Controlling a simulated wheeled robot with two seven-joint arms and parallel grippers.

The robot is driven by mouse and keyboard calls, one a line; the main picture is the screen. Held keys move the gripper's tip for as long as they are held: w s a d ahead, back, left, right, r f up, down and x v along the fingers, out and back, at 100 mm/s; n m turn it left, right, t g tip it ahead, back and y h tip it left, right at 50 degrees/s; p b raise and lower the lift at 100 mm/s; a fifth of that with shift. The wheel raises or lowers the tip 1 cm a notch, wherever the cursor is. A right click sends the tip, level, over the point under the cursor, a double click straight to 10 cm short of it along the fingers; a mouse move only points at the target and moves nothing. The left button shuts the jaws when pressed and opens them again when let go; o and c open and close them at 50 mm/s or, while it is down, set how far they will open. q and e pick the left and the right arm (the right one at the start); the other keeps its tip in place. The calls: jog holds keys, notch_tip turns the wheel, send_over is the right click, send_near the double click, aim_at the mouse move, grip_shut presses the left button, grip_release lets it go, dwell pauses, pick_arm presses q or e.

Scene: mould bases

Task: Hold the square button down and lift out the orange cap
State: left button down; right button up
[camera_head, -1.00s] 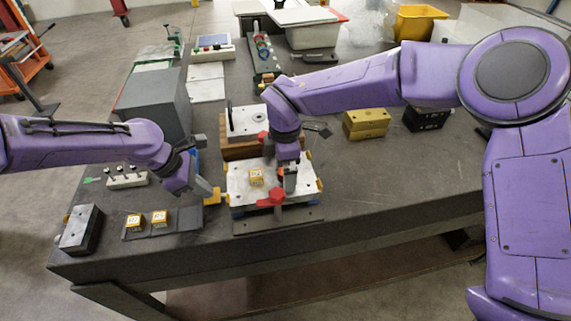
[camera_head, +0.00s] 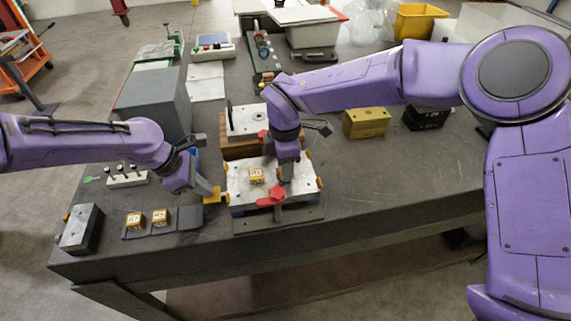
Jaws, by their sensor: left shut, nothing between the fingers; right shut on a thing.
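The pale mould plate (camera_head: 240,183) lies on a dark base near the table's front edge, with small orange caps (camera_head: 320,184) at its edges. A yellow block with dark marks (camera_head: 256,176) sits on its top. My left gripper (camera_head: 214,195) is shut and empty at the plate's left side, beside a yellow angled piece (camera_head: 211,199). I cannot tell whether it presses a square button. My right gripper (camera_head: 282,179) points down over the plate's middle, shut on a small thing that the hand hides. I cannot tell which cap that is.
A second plate on a brown block (camera_head: 243,120) is behind.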

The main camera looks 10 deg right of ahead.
pick_arm(q)
jog(key=shift+f, duration=0.1)
pick_arm(e)
jog(key=shift+r, duration=3)
